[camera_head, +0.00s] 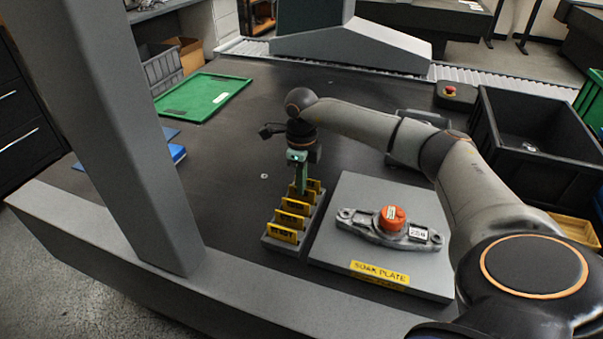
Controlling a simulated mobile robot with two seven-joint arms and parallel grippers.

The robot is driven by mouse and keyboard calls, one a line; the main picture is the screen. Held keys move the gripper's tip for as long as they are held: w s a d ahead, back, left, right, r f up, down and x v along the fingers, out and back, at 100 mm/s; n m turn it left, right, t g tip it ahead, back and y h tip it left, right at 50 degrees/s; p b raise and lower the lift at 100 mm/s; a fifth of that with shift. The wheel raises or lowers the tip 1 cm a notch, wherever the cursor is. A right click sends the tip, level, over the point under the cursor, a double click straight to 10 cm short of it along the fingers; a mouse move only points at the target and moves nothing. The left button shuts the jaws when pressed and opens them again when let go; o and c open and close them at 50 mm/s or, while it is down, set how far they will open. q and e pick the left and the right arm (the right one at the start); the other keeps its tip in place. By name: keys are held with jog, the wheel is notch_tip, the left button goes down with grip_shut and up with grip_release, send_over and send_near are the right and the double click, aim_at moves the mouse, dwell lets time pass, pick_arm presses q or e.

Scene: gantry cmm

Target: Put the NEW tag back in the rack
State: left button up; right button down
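The tag rack (270,243) is a narrow grey block on the dark table with yellow tags standing in a row. The nearest tag (284,233) and the ones behind it carry dark lettering too small to read, so I cannot tell which is the NEW tag. My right gripper (301,190) points down at the far end of the rack, its fingers among the rear tags. I cannot tell whether it holds a tag or is clear of them. My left gripper is not in view.
Right of the rack lies the grey soak plate (335,233) with a metal casting (360,226) and its orange-red cap (392,217). A black bin (540,110) stands at right. A green tray (203,97) lies at back left. A grey post (120,130) rises at left.

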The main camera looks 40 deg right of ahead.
jog(key=c, duration=0.7)
grip_release()
jog(key=shift+r, duration=0.1)
